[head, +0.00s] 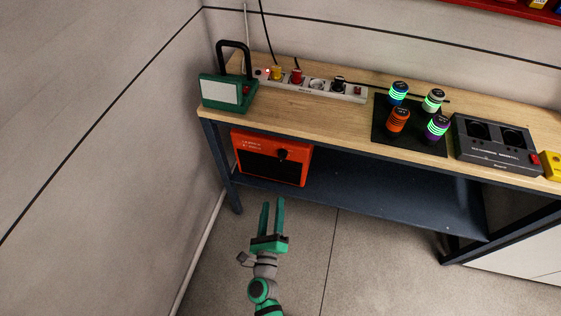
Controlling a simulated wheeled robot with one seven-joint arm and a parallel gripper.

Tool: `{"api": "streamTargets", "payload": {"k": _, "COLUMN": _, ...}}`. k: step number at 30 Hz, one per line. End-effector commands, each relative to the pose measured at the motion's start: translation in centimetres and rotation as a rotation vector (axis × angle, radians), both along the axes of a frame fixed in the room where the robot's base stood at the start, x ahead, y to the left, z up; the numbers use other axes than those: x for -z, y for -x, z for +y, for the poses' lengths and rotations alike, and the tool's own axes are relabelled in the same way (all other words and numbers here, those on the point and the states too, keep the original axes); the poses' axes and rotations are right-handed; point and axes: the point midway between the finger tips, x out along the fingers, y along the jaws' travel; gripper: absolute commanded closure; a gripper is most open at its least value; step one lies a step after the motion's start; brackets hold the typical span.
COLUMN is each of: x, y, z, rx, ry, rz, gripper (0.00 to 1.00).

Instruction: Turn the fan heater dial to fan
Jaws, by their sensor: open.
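The orange fan heater (253,161) stands on the dark lower shelf under the left end of the workbench. Its front has a dark grille and pale markings at the upper left. A black dial (282,154) sits at the upper right of the front. The dial's pointer setting is too small to read. My gripper (271,202) is green, open and empty. It is over the floor in front of the shelf, below the heater in the picture and apart from it.
The wooden workbench top (330,121) overhangs the heater. On it are a green work lamp (214,94), a white power strip (318,90), several lit canisters on a black mat (380,141) and a dark socket box (485,155). The shelf right of the heater is clear. A wall stands left.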

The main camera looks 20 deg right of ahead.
Motion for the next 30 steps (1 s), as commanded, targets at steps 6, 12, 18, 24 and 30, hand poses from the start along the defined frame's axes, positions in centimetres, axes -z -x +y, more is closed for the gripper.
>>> {"api": "streamTargets", "payload": {"k": 6, "x": 1.0, "y": -6.3, "z": -2.5, "rx": 0.070, "ry": -0.391, "rz": -0.171, "gripper": 0.53}}
{"api": "streamTargets", "payload": {"k": 12, "x": 1.4, "y": -8.5, "z": -3.5, "rx": 0.097, "ry": -0.540, "rz": -0.237, "gripper": 0.53}}
{"api": "streamTargets", "payload": {"k": 18, "x": 1.4, "y": -10.3, "z": -4.4, "rx": 0.098, "ry": -0.554, "rz": -0.244, "gripper": 0.53}}
{"api": "streamTargets", "payload": {"k": 24, "x": 1.3, "y": -13.4, "z": -6.2, "rx": 0.098, "ry": -0.551, "rz": -0.243, "gripper": 0.53}}
{"api": "streamTargets", "payload": {"k": 30, "x": 1.4, "y": -16.0, "z": -7.9, "rx": 0.098, "ry": -0.552, "rz": -0.242, "gripper": 0.53}}
